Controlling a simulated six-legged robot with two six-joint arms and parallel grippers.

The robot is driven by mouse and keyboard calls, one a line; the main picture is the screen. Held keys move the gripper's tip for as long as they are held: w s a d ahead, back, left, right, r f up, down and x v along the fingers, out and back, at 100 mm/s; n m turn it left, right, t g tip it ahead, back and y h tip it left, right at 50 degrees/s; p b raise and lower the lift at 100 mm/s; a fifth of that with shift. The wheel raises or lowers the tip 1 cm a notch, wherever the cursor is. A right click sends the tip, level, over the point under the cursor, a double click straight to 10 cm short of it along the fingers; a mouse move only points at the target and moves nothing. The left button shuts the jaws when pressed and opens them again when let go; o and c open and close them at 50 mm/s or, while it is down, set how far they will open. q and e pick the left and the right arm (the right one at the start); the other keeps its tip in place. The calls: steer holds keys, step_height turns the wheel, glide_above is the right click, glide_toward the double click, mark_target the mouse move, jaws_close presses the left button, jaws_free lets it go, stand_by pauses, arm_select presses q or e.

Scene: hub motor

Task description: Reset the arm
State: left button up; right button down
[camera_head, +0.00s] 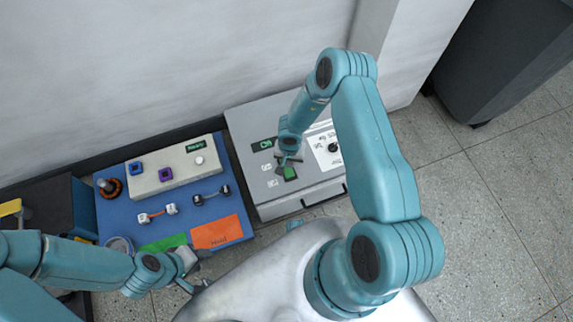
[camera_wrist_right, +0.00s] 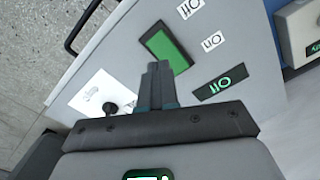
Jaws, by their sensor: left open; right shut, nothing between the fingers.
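My right gripper (camera_head: 287,162) is over the top of a grey box (camera_head: 300,196), with its fingers shut and empty. In the right wrist view its fingers (camera_wrist_right: 157,72) point at the box top, close to a green square (camera_wrist_right: 167,48); I cannot tell whether they touch it. The right arm is bent, with its elbow high above the box. My left gripper (camera_head: 194,277) is open at the lower left, near the front edge of the blue board (camera_head: 224,197). My own white body partly borders it.
The grey box carries a white panel with a black knob (camera_head: 333,147), a green display (camera_head: 263,144) and a front handle. The blue board holds an orange mat (camera_head: 217,233), small motor parts and a beige block (camera_head: 180,172). A wall stands behind.

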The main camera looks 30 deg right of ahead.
steer(key=s+a+r+n+y, duration=0.4)
steer(key=s+a+r+n, duration=0.4)
steer(key=s+a+r, duration=0.55)
step_height(320, 180, up, 12)
steer(key=s+a+m+p, duration=0.1)
steer(key=p, duration=1.2)
steer(key=shift+s+m+p, duration=0.25)
steer(key=shift+m+p, duration=0.05)
steer(key=shift+p, duration=0.1)
